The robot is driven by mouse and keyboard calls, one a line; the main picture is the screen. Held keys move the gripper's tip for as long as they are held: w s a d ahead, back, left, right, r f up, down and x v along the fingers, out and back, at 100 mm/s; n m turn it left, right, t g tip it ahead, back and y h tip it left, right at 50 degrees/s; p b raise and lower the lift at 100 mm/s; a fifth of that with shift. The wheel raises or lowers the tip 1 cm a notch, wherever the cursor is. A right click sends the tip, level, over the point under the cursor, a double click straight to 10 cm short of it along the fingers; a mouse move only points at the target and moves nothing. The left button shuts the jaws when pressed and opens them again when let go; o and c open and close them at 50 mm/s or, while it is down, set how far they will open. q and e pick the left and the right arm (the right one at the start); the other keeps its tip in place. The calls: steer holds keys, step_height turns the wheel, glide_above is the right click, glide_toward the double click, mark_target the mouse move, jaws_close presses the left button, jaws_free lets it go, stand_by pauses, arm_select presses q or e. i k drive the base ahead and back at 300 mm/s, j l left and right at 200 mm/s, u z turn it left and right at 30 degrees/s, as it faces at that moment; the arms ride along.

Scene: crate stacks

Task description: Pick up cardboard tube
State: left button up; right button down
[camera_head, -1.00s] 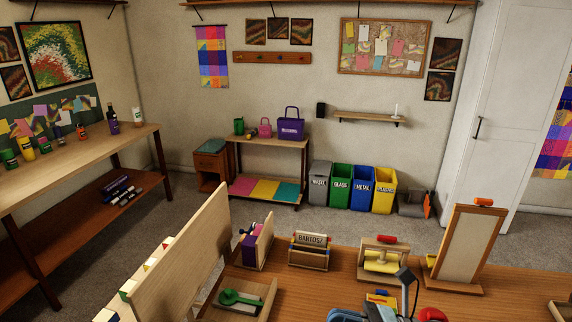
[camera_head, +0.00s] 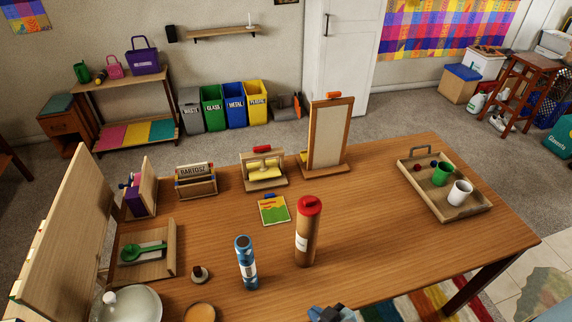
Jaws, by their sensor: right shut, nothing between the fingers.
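The cardboard tube (camera_head: 306,240) is a tall brown cylinder with a red cap. It stands upright on the wooden table (camera_head: 390,250), right of a blue bottle (camera_head: 246,262). My right gripper (camera_head: 330,311) shows only in part at the bottom edge, in front of and below the tube in the picture. Its dark fingers are shut and empty, apart from the tube. My left gripper is not in view.
A notebook (camera_head: 273,210) lies behind the tube. A framed board (camera_head: 329,139) and wooden box (camera_head: 263,183) stand at the back. A tray (camera_head: 471,212) with cups is at right. A small jar (camera_head: 199,275) and plate (camera_head: 132,303) are at left. Table right of the tube is clear.

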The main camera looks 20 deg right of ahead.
mark_target(307, 228)
steer(key=k+z, duration=0.1)
steer(key=z, duration=0.7)
steer(key=j+u, duration=0.3)
steer(key=j, duration=0.85)
